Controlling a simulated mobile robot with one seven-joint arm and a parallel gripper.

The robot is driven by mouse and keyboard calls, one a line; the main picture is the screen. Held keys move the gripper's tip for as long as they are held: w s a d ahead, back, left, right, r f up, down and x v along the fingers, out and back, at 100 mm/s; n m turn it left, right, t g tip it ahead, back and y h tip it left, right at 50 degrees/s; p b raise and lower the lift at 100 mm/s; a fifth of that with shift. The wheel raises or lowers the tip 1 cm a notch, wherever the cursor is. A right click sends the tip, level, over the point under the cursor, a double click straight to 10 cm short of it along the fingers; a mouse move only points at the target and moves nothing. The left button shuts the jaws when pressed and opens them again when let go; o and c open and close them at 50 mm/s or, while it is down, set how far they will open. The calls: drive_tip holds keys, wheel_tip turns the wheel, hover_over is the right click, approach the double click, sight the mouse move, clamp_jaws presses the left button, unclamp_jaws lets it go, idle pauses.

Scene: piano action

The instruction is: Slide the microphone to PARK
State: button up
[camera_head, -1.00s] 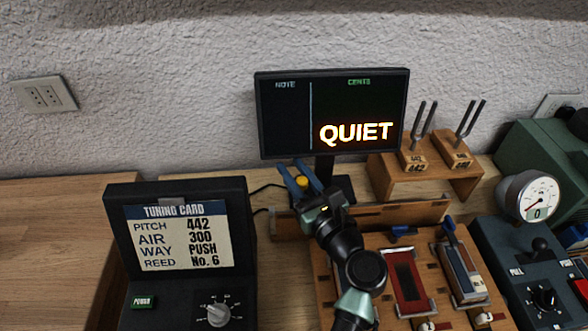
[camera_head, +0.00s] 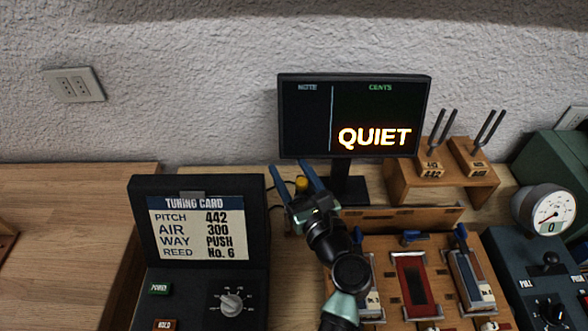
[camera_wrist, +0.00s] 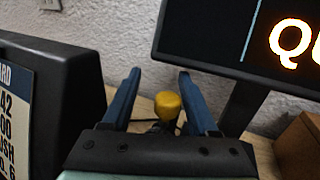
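A yellow rounded head (camera_head: 301,184), which looks like the microphone, stands behind the gap between the tuning card box and the monitor stand. My gripper (camera_head: 292,167) is open, with its two blue fingers on either side of it. In the wrist view the yellow head (camera_wrist: 167,104) sits between the fingers (camera_wrist: 160,73), close to the right finger and with a wider gap on the left. I cannot tell whether the right finger touches it. The microphone's base is hidden by my gripper. No PARK mark is readable.
The tuning card box (camera_head: 145,250) stands left of my gripper. The monitor (camera_head: 290,115), showing QUIET, is behind and to the right. A wooden fork stand (camera_head: 445,190) and pressure gauge (camera_head: 549,212) are farther right.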

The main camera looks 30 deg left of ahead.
drive_tip(key=shift+d, duration=0.2)
drive_tip(key=shift+s+d, duration=0.15)
drive_tip(key=shift+d, duration=0.1)
drive_tip(key=v, duration=1.2)
